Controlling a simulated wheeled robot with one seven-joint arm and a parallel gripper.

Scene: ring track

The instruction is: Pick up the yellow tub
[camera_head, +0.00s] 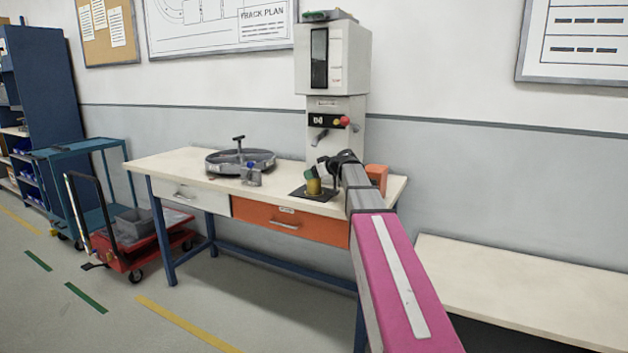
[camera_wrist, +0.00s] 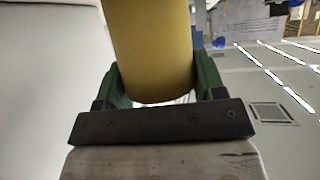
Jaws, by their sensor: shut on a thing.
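The yellow tub (camera_head: 314,187) shows small at the right part of the workbench (camera_head: 155,163), over a dark mat (camera_head: 300,194) in front of the tall machine. Whether it touches the mat cannot be told. My gripper (camera_head: 310,175), with green fingers, is at the tub. In the wrist view the tub (camera_wrist: 150,45) fills the space between the two green fingers of my gripper (camera_wrist: 158,85), which are shut on its sides. The tub's far end is cut off by the frame's top edge.
A white-grey machine (camera_head: 333,60) with levers stands behind the tub. A round grey dish (camera_head: 222,164) with a handle and a small vise-like device (camera_head: 252,178) stand at left. A lower bench (camera_head: 510,290) at right is bare.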

